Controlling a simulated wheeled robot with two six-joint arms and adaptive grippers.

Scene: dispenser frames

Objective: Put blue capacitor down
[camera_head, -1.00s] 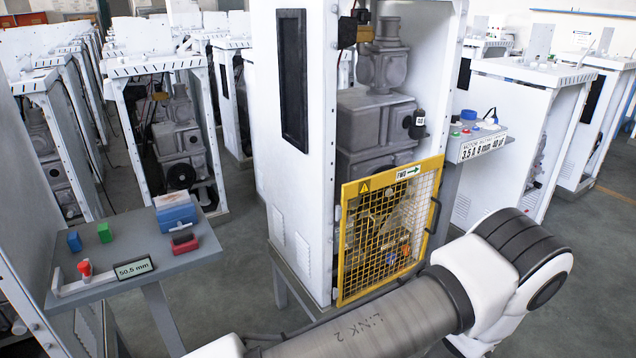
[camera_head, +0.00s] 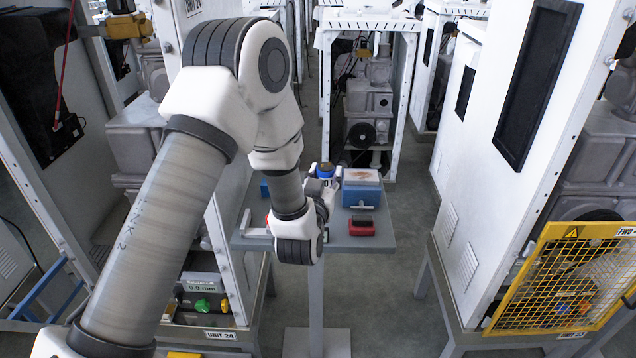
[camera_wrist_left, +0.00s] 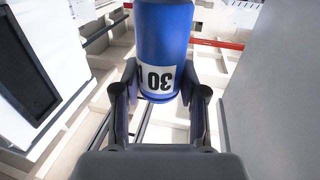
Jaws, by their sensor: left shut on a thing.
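The blue capacitor (camera_wrist_left: 165,35) is a blue cylinder with a white label reading 30 upside down in the left wrist view. My left gripper (camera_wrist_left: 163,98) is shut on its lower part, one finger on each side. In the head view the capacitor's blue body (camera_head: 325,173) shows small behind my left wrist, at the small grey table (camera_head: 380,238). My wrist hides most of the gripper there, and I cannot tell whether the capacitor touches the tabletop. My right gripper is not in view.
On the table, a blue box (camera_head: 359,197) with a pale top and a red block (camera_head: 361,227) stand right of my wrist. A blue block (camera_head: 264,189) shows partly to its left. White cabinets stand on both sides; a yellow mesh guard (camera_head: 560,285) is at right.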

